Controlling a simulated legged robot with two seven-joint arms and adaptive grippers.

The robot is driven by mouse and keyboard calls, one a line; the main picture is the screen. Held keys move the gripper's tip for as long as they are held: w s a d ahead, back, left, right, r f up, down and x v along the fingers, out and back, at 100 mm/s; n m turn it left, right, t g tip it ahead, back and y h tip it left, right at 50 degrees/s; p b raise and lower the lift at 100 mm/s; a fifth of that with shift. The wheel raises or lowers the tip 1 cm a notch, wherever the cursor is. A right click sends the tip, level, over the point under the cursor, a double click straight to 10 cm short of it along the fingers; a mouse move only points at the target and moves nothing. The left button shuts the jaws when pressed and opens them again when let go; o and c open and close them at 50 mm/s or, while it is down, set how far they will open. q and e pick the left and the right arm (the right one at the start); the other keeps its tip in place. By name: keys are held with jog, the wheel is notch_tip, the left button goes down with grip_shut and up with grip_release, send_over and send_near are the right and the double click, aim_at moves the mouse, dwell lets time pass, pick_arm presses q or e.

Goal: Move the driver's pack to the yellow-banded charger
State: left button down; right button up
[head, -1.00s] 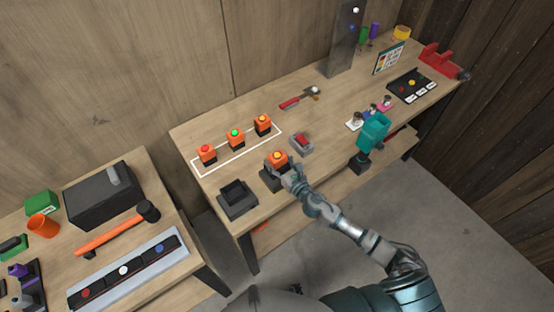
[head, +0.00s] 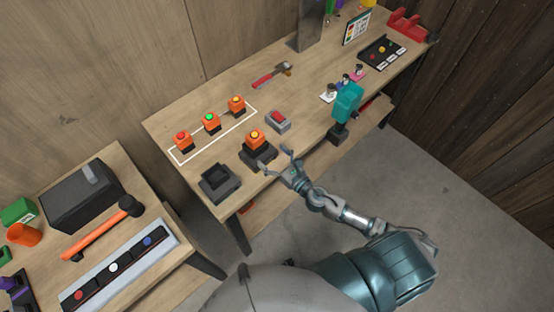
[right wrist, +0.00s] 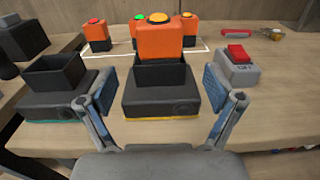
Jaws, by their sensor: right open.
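An orange pack with a yellow top (head: 255,138) stands upright in the socket of a black charger (head: 262,157). In the right wrist view this pack (right wrist: 160,40) is in the middle, and its charger (right wrist: 160,98) has a yellow band along the bottom front edge. An empty black charger (head: 217,183) stands to its left; in the right wrist view it (right wrist: 58,95) has a green-teal band. The teal driver (head: 347,102) stands upright further right on the bench. My right gripper (head: 287,163) is open and empty in front of the yellow-banded charger, apart from the pack. My left gripper is out of view.
Three orange packs with red, green and yellow tops (head: 211,122) stand in a white outline behind. A grey box with a red switch (head: 278,121) sits right of the charger. A hammer (head: 272,75) lies behind. A second bench with a black-headed mallet (head: 100,228) is at left.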

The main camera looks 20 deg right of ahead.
jog(key=shift+v, duration=1.4)
